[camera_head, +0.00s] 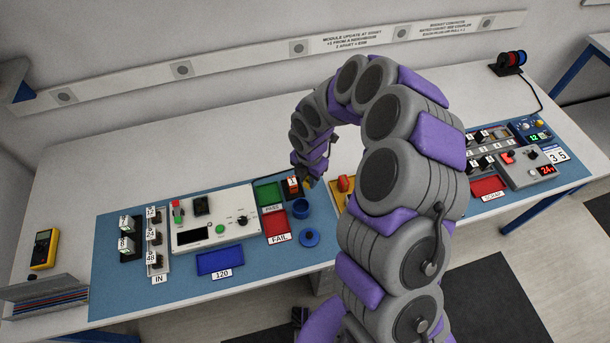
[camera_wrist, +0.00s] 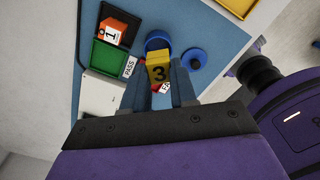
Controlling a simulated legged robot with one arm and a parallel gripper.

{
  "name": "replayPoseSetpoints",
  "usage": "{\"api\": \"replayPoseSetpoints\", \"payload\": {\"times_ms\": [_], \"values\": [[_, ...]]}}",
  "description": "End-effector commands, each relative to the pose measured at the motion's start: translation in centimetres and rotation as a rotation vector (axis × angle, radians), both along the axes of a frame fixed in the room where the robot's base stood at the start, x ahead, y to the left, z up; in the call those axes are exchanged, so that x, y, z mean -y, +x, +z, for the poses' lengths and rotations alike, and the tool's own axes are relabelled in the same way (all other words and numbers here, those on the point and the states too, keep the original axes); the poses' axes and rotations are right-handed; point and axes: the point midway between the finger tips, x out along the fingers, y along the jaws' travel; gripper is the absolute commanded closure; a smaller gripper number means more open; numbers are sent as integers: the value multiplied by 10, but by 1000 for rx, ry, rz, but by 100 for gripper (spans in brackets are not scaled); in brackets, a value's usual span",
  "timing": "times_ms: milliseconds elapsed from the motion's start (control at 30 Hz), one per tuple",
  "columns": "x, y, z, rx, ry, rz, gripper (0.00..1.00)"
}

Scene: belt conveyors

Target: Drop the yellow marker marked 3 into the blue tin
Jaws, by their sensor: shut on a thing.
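The yellow marker (camera_wrist: 159,72), with a black 3 on its face, is between the two fingers of my gripper (camera_wrist: 161,80) in the wrist view. The gripper is shut on it. The blue tin (camera_wrist: 157,42) shows just beyond the marker, which hides part of it; I cannot tell the height between them. In the head view the blue tin (camera_head: 301,209) stands open on the blue mat, and my gripper (camera_head: 308,183) is close above and behind it. Its round blue lid (camera_head: 309,237) lies apart from it on the mat.
The red FAIL tray (camera_head: 277,226) is left of the tin. A yellow tray (camera_head: 339,200) with a red item lies to the right, partly behind my arm. A control panel (camera_head: 214,220) stands further left.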

Motion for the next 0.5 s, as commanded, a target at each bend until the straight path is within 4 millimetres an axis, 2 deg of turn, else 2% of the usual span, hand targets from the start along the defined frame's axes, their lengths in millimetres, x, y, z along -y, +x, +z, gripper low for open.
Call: {"api": "replayPoseSetpoints", "payload": {"times_ms": [200, 500], "values": [[-13, -4, -6, -1, -4, 114, 100], [-11, -4, -31, -3, -1, 112, 100]]}}
